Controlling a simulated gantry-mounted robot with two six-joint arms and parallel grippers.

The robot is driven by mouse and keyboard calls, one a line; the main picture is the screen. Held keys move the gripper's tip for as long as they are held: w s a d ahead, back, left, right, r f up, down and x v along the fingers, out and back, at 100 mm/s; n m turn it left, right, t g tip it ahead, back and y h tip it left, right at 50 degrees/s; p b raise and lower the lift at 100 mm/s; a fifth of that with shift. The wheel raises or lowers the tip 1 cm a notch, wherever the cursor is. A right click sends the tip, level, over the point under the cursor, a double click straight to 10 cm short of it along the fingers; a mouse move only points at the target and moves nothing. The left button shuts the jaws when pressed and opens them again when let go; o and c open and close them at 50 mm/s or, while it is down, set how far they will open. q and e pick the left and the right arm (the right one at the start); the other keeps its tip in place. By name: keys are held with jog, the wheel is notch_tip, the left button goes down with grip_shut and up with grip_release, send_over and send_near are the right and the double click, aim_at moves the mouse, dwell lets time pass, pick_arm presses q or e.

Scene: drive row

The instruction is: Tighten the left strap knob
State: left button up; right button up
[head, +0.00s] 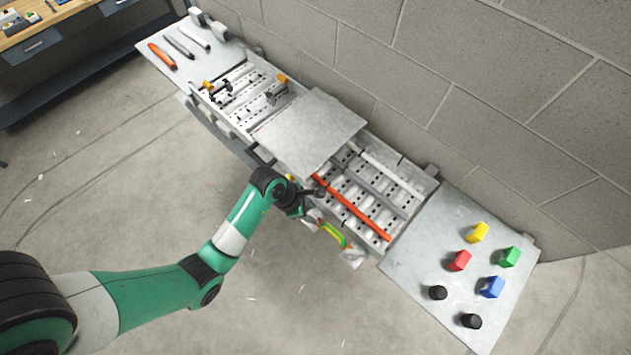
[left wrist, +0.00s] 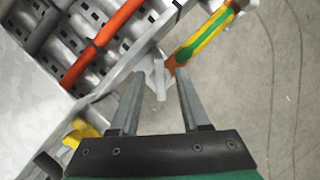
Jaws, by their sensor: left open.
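A yellow-and-green strap (head: 333,236) hangs along the front side of the metal row. It also shows in the left wrist view (left wrist: 204,38), with an orange end. A pale grey knob-like piece (left wrist: 158,76) sits at the strap's near end, and it looks like the left strap knob. A similar pale piece (head: 351,258) is at the strap's other end in the head view. My left gripper (head: 318,193) is open beside the row. In the wrist view its fingertips (left wrist: 159,78) lie either side of the pale piece; contact cannot be told. My right gripper is not in view.
An orange bar (head: 350,206) lies across the open slotted bay. A flat metal cover (head: 312,130) adjoins it. A yellow piece (left wrist: 80,131) is near the left finger. The right panel (head: 415,262) carries coloured blocks and two black knobs (head: 437,292).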

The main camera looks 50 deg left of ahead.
pick_arm(q)
grip_shut()
dwell(0.5)
jog(key=m+g+h, duration=0.1)
jog(key=m, duration=0.3)
jog(key=shift+w+a, duration=0.1)
jog(key=m+g, duration=0.1)
jog(key=m, duration=0.1)
jog(key=m+g+h, duration=0.1)
jog(key=m, duration=0.2)
jog(key=shift+w, duration=0.1)
jog(key=m+g+b, duration=0.2)
jog(key=m, duration=0.3)
jog(key=shift+w, duration=0.15)
jog(key=shift+m+g+y+b, duration=0.35)
jog(key=shift+m+g, duration=0.45)
jog(key=shift+m, duration=1.4)
